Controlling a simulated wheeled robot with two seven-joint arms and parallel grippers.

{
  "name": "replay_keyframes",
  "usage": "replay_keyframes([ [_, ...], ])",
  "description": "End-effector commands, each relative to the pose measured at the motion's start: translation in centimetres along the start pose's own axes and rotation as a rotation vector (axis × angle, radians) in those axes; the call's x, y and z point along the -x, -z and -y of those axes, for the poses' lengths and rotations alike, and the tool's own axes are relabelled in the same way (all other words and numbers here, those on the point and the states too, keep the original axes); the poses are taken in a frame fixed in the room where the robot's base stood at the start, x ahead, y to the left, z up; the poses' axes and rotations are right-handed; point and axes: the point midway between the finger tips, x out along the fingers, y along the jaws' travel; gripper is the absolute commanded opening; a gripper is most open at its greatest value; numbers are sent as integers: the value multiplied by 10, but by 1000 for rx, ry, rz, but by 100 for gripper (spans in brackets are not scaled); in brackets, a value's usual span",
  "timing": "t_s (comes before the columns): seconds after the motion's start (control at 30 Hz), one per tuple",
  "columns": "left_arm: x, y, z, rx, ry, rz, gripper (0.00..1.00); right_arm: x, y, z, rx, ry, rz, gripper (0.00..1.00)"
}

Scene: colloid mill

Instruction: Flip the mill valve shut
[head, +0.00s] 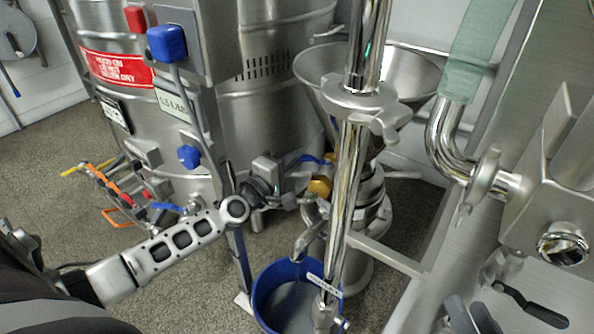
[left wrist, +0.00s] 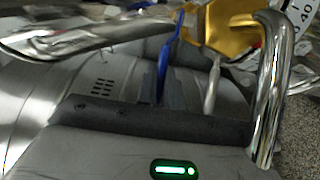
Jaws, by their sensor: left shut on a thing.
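The mill valve has a thin blue lever (head: 308,159) beside a yellow-gold body (head: 320,187), low on the steel mill in the middle of the head view. In the left wrist view the blue lever (left wrist: 172,52) stands up from between my dark finger pads, beside the gold body (left wrist: 228,25). My left gripper (head: 290,188) reaches in from the left and is shut on this lever; its fingertips are partly hidden. My right gripper (head: 471,315) seems to show as two dark, separated fingers at the lower right, with nothing seen between them.
A shiny vertical pipe (head: 344,190) stands right of the valve, in front of the steel funnel (head: 312,75). A blue bucket (head: 263,300) is below. A steel drum (head: 275,110) is behind, with another blue valve handle (head: 188,155). A curved pipe (head: 445,140) is at right.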

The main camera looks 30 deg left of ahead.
Motion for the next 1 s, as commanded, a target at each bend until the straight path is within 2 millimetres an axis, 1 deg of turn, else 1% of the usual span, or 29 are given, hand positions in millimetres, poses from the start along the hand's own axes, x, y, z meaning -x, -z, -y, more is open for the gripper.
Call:
replay_keyframes([
  [0.2,0,0,1,0,4,0,0,0,1,0,0,-1,1,31],
  [0.23,0,0,1,0,4,0,17,0,1,0,0,-1,1,31],
  [0.27,0,0,1,0,4,0,25,0,1,0,0,-1,1,31],
  [0.3,0,0,1,-1,4,0,31,0,1,0,1,-1,1,31],
  [0.57,0,0,0,-1,3,-1,31,0,1,0,2,-2,1,31],
  [0.67,6,0,1,-2,4,-1,31,0,1,0,3,-3,1,31],
  [0.77,19,0,1,-3,7,0,31,0,3,0,9,-5,2,31],
  [0.87,40,0,2,-3,8,0,31,0,3,0,16,-10,5,31],
  [1.0,74,-1,2,-5,10,2,31,0,1,-1,21,-16,14,31],
])
